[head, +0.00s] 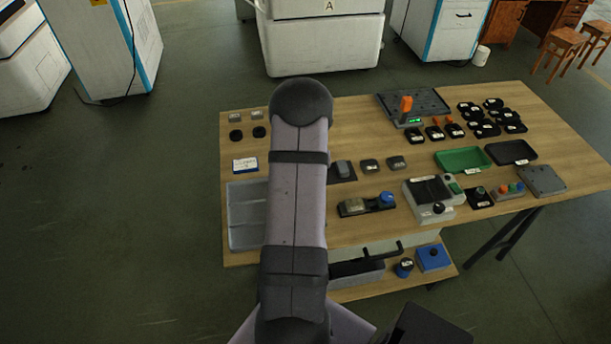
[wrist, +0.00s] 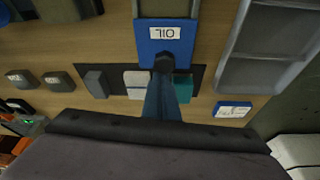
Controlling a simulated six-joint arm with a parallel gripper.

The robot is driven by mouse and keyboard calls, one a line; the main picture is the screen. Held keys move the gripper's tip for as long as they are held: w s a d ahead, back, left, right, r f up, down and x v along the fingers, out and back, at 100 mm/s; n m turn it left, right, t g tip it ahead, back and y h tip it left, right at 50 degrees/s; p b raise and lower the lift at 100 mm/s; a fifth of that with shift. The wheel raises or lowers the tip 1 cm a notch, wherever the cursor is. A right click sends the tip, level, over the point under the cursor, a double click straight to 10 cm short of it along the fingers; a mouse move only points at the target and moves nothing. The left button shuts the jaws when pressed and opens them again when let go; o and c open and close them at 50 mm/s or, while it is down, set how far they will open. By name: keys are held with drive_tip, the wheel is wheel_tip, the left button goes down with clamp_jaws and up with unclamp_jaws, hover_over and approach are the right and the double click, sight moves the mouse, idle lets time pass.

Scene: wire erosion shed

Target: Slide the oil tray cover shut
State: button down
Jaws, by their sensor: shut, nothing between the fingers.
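In the wrist view, the blue oil tray cover (wrist: 148,45) lies at the top centre, its white OIL label upside down. An olive-grey frame (wrist: 147,8) shows beyond it at the picture's top edge. My gripper (wrist: 165,64) is shut and empty. Its dark fingertips overlap the cover's near edge. I cannot tell whether they touch it. In the head view my arm hides the cover and the gripper.
In the wrist view, a black mat (wrist: 113,80) with grey, white and teal blocks lies below the fingers. A grey tray (wrist: 222,85) and a small blue-and-white box (wrist: 233,108) are at the right. Two dark blocks (wrist: 58,81) sit left.

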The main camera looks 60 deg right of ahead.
drive_tip(key=s+a+b, duration=0.3)
drive_tip(key=s+a, duration=0.2)
drive_tip(key=shift+s+a+f+b, duration=0.1)
drive_tip(key=shift+s+a+b, duration=0.05)
drive_tip(key=shift+b, duration=0.2)
drive_tip(key=shift+s+a, duration=0.1)
drive_tip(key=shift+a, duration=0.05)
drive_tip(key=shift+f, duration=0.1)
drive_tip(key=shift+w+d+r+p, duration=0.15)
drive_tip(key=shift+w+d+p, duration=0.55)
drive_tip(key=shift+d, duration=0.25)
drive_tip(key=shift+w+d+r+p, duration=0.15)
drive_tip(key=shift+w+d+p, duration=0.45)
drive_tip(key=shift+d, duration=0.3)
drive_tip(key=shift+r, duration=0.3)
drive_tip(key=b+v, duration=0.2)
drive_tip(key=v, duration=0.7)
drive_tip(key=shift+a+r, duration=0.1)
drive_tip(key=shift+r, duration=0.05)
